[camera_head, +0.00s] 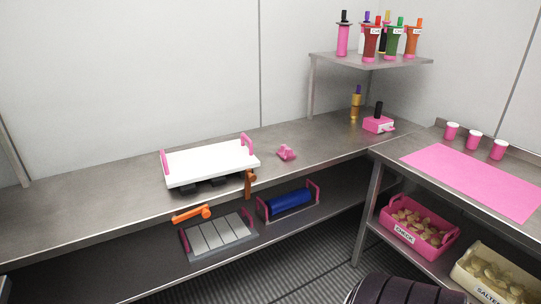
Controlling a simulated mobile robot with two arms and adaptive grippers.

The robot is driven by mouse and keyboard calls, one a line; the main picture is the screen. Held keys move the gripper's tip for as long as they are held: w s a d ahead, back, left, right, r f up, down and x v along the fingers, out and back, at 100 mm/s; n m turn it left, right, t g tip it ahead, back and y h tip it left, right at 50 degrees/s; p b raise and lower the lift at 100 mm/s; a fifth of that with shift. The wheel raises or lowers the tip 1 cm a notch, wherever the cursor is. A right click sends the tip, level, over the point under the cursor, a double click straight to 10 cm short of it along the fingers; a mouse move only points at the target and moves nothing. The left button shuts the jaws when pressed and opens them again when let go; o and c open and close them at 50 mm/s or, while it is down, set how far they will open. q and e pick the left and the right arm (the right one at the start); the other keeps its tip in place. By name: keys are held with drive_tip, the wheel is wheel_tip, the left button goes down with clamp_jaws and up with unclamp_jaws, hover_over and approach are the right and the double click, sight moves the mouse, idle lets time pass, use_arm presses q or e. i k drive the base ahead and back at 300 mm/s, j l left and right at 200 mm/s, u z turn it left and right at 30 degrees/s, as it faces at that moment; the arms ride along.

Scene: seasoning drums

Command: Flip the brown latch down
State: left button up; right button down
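Two orange-brown latch-like levers show at the front edge of the left counter (90,205). One brown lever (193,214) lies nearly level, slightly raised at its right end, below the white board. The other brown lever (250,184) hangs upright near the right front corner of the white board (212,162). The white board has pink handles and sits on dark supports. I cannot tell from this view which lever is the latch or how either is fastened. Neither of my grippers is in view.
The lower shelf holds a slatted grey tray (218,238) and a blue roller (289,203). A pink item (286,152) lies on the counter. The right table has a pink mat (472,179) and several cups. A dark rounded ribbed object (408,289) is at the bottom edge.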

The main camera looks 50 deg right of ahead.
sight(250, 178)
drive_tip(key=z, duration=1.55)
